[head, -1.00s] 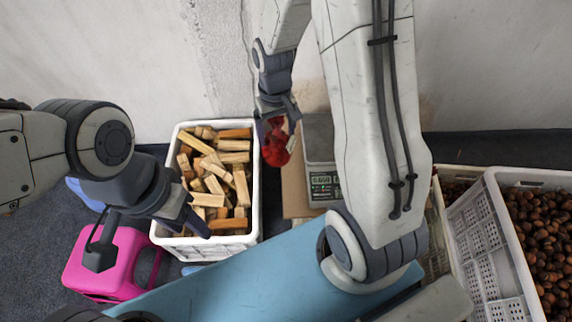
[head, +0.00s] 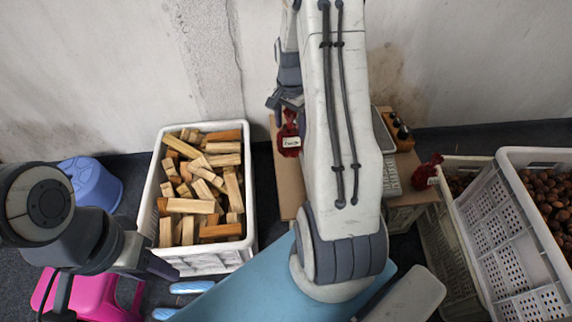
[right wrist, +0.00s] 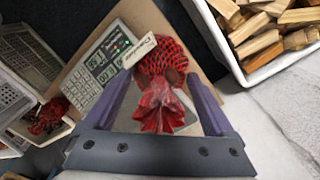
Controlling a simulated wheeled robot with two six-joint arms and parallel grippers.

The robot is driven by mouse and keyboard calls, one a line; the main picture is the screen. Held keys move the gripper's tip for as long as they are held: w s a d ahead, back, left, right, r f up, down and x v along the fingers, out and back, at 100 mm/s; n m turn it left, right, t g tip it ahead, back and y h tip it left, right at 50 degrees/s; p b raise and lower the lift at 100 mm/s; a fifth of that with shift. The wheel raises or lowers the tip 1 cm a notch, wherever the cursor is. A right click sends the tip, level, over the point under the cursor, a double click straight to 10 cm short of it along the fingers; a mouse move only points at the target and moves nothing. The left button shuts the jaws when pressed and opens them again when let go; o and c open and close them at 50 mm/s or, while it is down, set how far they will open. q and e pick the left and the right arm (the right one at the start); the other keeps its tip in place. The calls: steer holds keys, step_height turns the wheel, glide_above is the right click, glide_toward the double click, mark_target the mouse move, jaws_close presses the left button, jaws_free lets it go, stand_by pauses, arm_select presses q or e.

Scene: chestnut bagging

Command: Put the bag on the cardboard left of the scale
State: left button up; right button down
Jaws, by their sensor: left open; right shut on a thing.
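The red net bag (head: 290,137) with a white tag hangs from my right gripper (head: 284,102) in the head view. It is above the cardboard (head: 291,185), left of the scale (head: 391,176); I cannot tell whether it touches the cardboard. In the right wrist view the bag (right wrist: 163,62) sits between the two fingers of the right gripper (right wrist: 160,84), which is shut on it. The scale (right wrist: 104,62) with its lit display is beside it there. My right arm hides much of the scale in the head view. My left gripper (head: 112,283) is open and empty.
A white crate of wood blocks (head: 249,200) stands left of the cardboard. Another red bag (head: 427,172) lies right of the scale. A crate of chestnuts (head: 505,215) is at the right. A pink stool (head: 90,296) and a blue stool (head: 92,186) are at the left.

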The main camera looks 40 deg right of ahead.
step_height(320, 180, down, 18)
steer(key=b, duration=0.6)
steer(key=shift+r, duration=0.2)
jaws_free()
steer(key=shift+f, duration=0.1)
